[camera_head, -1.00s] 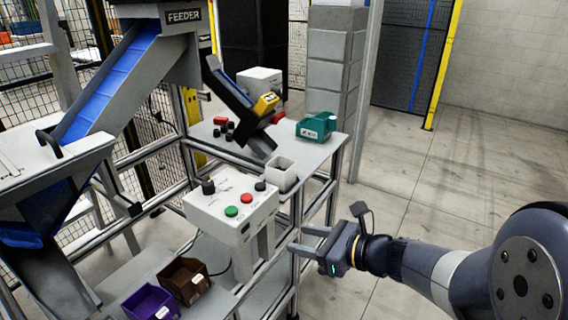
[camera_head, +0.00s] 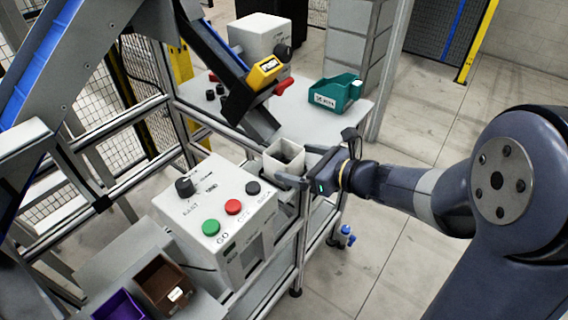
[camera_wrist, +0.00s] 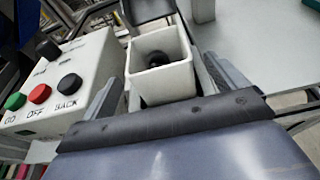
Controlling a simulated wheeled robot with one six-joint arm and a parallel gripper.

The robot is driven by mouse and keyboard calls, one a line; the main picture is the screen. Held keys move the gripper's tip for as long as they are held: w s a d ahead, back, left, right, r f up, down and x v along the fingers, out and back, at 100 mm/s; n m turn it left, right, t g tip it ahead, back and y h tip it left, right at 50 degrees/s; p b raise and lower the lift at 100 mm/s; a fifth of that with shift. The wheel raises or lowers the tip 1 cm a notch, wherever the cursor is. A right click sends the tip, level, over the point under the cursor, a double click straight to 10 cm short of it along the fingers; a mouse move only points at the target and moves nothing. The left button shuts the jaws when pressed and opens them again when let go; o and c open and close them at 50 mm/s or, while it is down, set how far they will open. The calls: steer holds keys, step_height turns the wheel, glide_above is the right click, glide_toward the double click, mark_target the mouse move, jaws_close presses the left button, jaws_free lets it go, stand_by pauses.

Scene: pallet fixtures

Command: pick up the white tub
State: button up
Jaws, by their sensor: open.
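The white tub (camera_head: 280,167) is a small square open-topped box at the near edge of the grey table, behind the button box. Something dark shows inside it. In the wrist view the tub (camera_wrist: 166,84) stands upright between my two fingers, with a dark round shape in its bottom. My gripper (camera_head: 292,164) is open, with one finger on each side of the tub. In the wrist view my gripper (camera_wrist: 165,70) has a small gap at the right finger; contact at the left is hard to tell. The tub's lower part is partly hidden.
A control box (camera_head: 205,205) with green, red and black buttons stands close to the tub. A dark chute (camera_head: 225,75) with a yellow device (camera_head: 264,71) slopes down just behind it. A teal bin (camera_head: 337,94) sits farther back. Brown (camera_head: 165,283) and purple (camera_head: 120,306) bins lie below.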

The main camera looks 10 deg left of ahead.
mark_target(281, 155)
steer(key=x, duration=0.5)
steer(key=shift+r, duration=0.25)
steer(key=shift+c, duration=0.4)
steer(key=c, duration=1.1)
steer(key=shift+o, duration=0.2)
steer(key=shift+r, duration=0.2)
steer(key=shift+r, duration=0.55)
steer(key=s+d, duration=0.3)
steer(key=d, duration=0.5)
steer(key=s+d, duration=0.4)
steer(key=d, duration=0.4)
steer(key=r+p, duration=0.4)
steer(key=r, duration=0.1)
steer(key=shift+d, duration=0.25)
